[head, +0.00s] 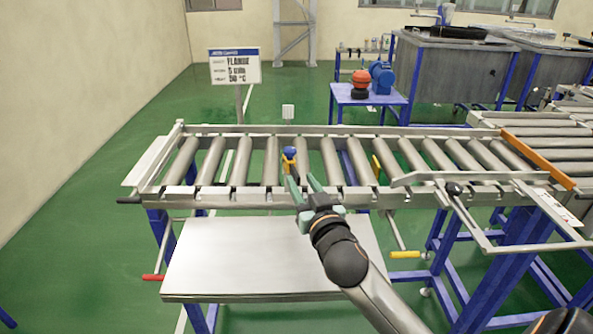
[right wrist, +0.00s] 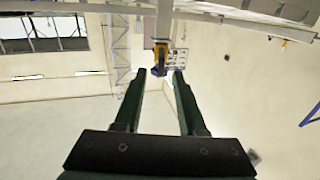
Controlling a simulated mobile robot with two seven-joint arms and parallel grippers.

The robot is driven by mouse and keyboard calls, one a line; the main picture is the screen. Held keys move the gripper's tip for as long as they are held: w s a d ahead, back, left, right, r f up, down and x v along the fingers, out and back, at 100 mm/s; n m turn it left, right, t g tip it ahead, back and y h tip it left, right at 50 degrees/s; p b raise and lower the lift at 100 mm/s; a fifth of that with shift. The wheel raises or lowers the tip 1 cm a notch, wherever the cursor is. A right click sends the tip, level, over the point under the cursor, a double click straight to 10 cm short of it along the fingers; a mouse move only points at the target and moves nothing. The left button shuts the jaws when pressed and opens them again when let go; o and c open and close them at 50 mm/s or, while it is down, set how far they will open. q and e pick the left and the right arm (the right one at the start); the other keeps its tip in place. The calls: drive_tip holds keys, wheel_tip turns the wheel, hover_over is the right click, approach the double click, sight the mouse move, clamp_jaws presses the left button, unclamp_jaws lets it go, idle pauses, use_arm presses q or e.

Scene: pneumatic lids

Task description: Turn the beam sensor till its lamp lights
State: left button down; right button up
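The beam sensor (head: 289,154) is a small blue and yellow piece at the conveyor's near rail. It also shows in the right wrist view (right wrist: 160,62), beyond the fingertips and roughly between them. Its lamp is too small to tell whether it is lit. A small pale box (head: 288,112) stands behind the far rail, roughly in line with the sensor. My right gripper (head: 301,178) is open, its fingers pointing up toward the sensor. I see no contact; the fingers (right wrist: 160,72) look empty. My left gripper is not in view.
The roller conveyor (head: 330,192) spans the view, with a metal bar (head: 470,177) along its right part. A flat metal shelf (head: 265,260) lies low in front. A sign (head: 234,66) and a blue table (head: 366,97) stand behind.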

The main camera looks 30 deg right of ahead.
sight(299, 178)
drive_tip(key=shift+x, duration=2.05)
clamp_jaws()
